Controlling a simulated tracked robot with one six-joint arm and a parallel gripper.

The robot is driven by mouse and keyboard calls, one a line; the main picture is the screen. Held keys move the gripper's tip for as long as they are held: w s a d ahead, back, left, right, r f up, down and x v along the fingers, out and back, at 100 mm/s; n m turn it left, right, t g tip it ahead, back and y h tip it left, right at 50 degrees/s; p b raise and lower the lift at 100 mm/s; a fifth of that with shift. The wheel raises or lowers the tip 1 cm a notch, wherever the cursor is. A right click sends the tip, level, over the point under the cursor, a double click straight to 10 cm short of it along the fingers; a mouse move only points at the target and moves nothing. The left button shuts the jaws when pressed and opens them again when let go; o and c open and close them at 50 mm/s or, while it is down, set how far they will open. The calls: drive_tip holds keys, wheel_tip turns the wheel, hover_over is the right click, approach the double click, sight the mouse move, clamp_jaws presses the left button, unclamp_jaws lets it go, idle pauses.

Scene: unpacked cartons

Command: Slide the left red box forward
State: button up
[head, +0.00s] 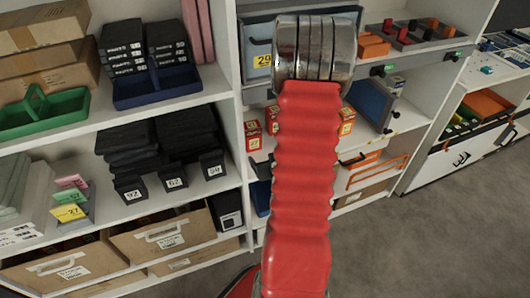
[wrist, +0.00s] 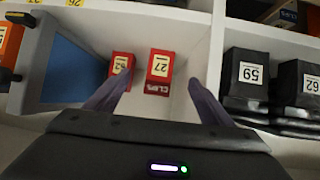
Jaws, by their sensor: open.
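In the head view, red boxes with yellow labels stand on the middle shelf on both sides of my arm: left ones (head: 253,136) by the divider and right ones (head: 346,121) by a blue panel. My arm hides the space between them. The wrist view shows two red boxes, one marked 27 (wrist: 158,67) and another (wrist: 121,66) nearer the blue panel, in a roughly reversed view. My gripper (wrist: 160,78) is open and empty, its fingers spread to either side of the box marked 27. Contact cannot be told. The gripper is hidden in the head view.
A white divider (wrist: 216,50) separates the red boxes from black boxes (wrist: 246,75). The blue panel (head: 374,101) stands on the other side. Orange frames (head: 375,172) lie below. Grey floor (head: 425,230) is clear at the right front.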

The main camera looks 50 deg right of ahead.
drive_tip(key=shift+w+d+r+t+h, duration=0.15)
drive_tip(key=shift+w+r+t, duration=0.1)
drive_tip(key=shift+r+t, duration=0.25)
drive_tip(key=shift+w+d+r+t+h, duration=0.15)
drive_tip(key=shift+w+r+t, duration=0.1)
drive_tip(key=shift+r+t, duration=0.2)
